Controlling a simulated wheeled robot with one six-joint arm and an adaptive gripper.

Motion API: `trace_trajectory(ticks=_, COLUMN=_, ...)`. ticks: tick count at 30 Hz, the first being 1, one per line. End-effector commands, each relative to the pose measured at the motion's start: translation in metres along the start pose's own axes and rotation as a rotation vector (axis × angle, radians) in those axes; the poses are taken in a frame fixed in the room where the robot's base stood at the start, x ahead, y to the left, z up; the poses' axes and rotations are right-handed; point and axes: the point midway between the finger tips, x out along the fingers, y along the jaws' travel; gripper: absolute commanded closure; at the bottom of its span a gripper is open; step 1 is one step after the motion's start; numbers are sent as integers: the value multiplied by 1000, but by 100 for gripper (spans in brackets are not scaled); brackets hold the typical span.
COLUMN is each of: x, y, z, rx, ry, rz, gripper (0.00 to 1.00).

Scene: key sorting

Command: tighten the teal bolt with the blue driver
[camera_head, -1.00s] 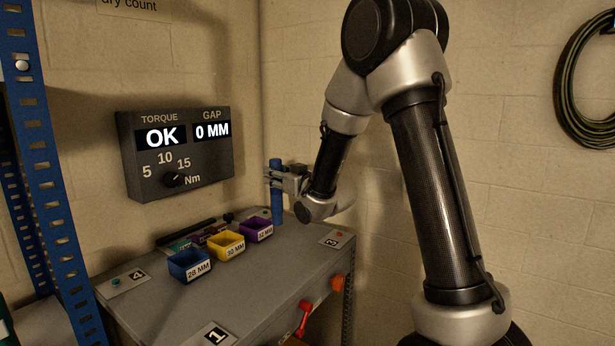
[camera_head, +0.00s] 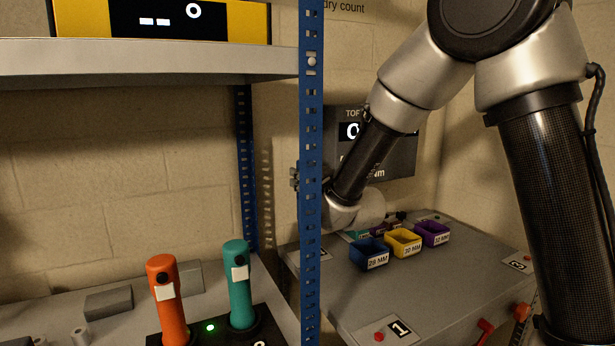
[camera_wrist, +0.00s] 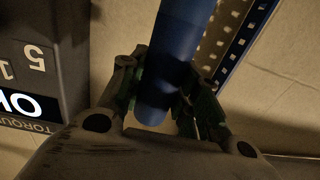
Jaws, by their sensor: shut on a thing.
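The blue driver (camera_wrist: 183,30) is held in my gripper (camera_wrist: 167,92) in the wrist view. The fingers are shut on it, one on each side. In the head view my gripper (camera_head: 294,178) is mostly hidden behind the blue upright post, and the driver cannot be made out there. The teal bolt does not show now. The number plate at the bench's left end (camera_head: 322,254) is mostly covered by the post. A red bolt (camera_head: 379,337) sits on plate 1, and another small bolt (camera_head: 527,258) on plate 3.
The blue post (camera_head: 311,200) stands between the bench (camera_head: 440,285) and a left shelf. An orange driver (camera_head: 167,310) and a teal driver (camera_head: 239,295) stand there by a green light. Blue, yellow and purple bins (camera_head: 368,257) sit on the bench. The torque display (camera_head: 400,155) is partly covered.

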Motion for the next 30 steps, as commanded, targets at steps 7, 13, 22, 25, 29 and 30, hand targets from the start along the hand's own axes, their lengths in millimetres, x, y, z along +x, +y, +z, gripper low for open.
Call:
trace_trajectory(ticks=7, x=-2, y=10, z=10, rx=0, ry=1, rz=43, gripper=92)
trace_trajectory(ticks=13, x=-2, y=10, z=27, rx=-1, ry=0, rz=41, gripper=92)
trace_trajectory(ticks=22, x=-2, y=10, z=54, rx=0, ry=0, rz=40, gripper=92)
trace_trajectory(ticks=25, x=-2, y=10, z=59, rx=0, ry=1, rz=40, gripper=92)
trace_trajectory(ticks=29, x=-2, y=10, z=63, rx=0, ry=2, rz=40, gripper=92)
trace_trajectory(ticks=30, x=-2, y=10, z=64, rx=0, ry=2, rz=40, gripper=92)
